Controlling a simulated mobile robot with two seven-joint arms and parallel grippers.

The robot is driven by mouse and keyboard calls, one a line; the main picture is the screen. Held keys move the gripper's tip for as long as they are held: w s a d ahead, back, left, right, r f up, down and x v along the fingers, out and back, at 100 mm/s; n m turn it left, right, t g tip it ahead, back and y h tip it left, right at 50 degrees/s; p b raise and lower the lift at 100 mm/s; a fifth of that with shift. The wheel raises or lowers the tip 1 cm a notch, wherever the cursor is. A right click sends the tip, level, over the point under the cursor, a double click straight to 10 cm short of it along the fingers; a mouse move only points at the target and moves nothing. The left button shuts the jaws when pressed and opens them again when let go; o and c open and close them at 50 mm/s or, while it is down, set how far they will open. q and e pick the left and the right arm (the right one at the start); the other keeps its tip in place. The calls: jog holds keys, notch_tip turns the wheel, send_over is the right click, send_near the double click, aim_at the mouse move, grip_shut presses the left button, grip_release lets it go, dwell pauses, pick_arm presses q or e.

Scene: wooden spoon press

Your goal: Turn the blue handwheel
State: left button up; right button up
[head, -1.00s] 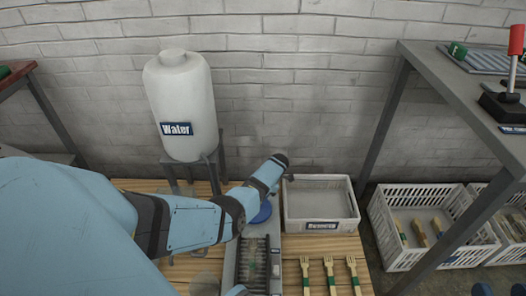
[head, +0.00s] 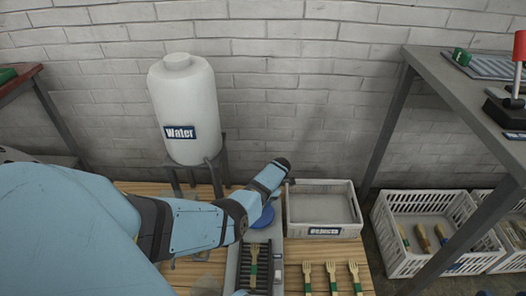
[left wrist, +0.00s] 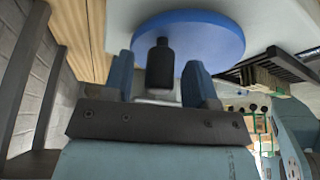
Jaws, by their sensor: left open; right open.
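The blue handwheel (head: 263,217) lies on the grey press (head: 233,265), partly hidden by my left arm in the head view. In the left wrist view the handwheel (left wrist: 215,32) is a broad blue disc with a black knob handle (left wrist: 160,65). My left gripper (left wrist: 161,78) is open, with one finger on each side of the black handle. I cannot tell whether either finger touches it. In the head view the left gripper is hidden behind my arm. A dark tip of my right gripper (head: 485,293) shows at the bottom edge, mostly out of frame.
A wooden utensil with a green band (head: 254,265) lies on the press's black slats. Several wooden forks (head: 331,275) lie to the right. A grey crate (head: 324,231) stands behind them. A white water tank (head: 183,105) stands at the back; a metal table (head: 450,85) is at right.

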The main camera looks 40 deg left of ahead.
pick_arm(q)
jog(key=p+v, duration=0.2)
jog(key=v, duration=0.3)
jog(key=shift+r+p, duration=0.1)
jog(key=shift+p, duration=0.25)
jog(key=p+v, duration=0.3)
jog(key=v, duration=0.5)
jog(key=shift+r+p, duration=0.3)
pick_arm(e)
jog(key=s+m, duration=0.1)
jog(key=s+a+m+g, duration=0.2)
jog(key=m, duration=0.1)
jog(key=shift+f+h, duration=0.35)
jog(key=shift+h, duration=0.05)
